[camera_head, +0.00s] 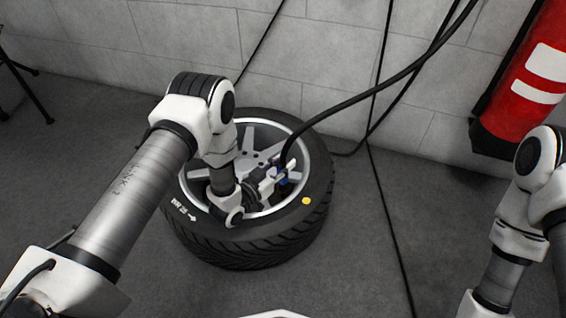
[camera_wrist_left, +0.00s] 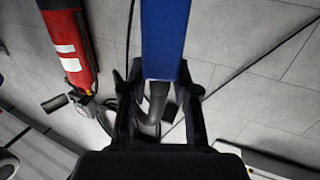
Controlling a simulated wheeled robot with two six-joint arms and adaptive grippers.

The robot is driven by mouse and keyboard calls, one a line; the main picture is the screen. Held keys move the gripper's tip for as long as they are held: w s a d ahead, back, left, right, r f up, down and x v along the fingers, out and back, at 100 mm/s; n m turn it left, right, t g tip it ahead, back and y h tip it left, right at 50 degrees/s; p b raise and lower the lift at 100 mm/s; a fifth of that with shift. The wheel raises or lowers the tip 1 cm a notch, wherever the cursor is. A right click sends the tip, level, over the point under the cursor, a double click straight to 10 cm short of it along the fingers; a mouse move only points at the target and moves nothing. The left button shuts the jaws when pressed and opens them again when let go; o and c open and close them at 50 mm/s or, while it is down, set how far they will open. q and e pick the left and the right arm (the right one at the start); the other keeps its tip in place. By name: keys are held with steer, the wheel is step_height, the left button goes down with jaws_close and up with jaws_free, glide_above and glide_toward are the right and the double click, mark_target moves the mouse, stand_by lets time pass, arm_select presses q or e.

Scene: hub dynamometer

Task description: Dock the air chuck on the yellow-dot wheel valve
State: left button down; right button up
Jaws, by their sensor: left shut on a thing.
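The wheel (camera_head: 285,232) lies flat on the floor, a black tire around a grey spoked rim. A yellow dot (camera_head: 306,201) marks the tire's sidewall at the right front. My left gripper (camera_head: 277,181) is over the rim's right part, inward of the dot, shut on the blue air chuck (camera_head: 284,180). A black hose rises from the chuck. In the left wrist view the blue chuck (camera_wrist_left: 165,40) stands out large between the fingers of my left gripper (camera_wrist_left: 160,88). The valve cannot be made out. My right arm shows at the right edge, its gripper out of view.
The black hose (camera_head: 345,104) arcs up to the upper right. Thin dark cables hang along the grey block wall (camera_head: 340,50) and run over the floor right of the wheel. A red cylinder (camera_head: 520,85) stands at the upper right. The floor front right of the wheel is mostly clear.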

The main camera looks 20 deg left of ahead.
arm_select(q)
steer(key=shift+f, duration=0.2)
steer(key=c, duration=1.2)
jaws_free()
steer(key=shift+o, duration=0.2)
steer(key=shift+s, duration=0.1)
steer(key=shift+p+v, duration=0.5)
steer(key=shift+v, duration=0.3)
steer(key=p+v, duration=0.4)
steer(key=v, duration=0.5)
steer(key=shift+s+f, duration=0.2)
steer(key=shift+s, duration=0.15)
steer(key=shift+a, duration=0.1)
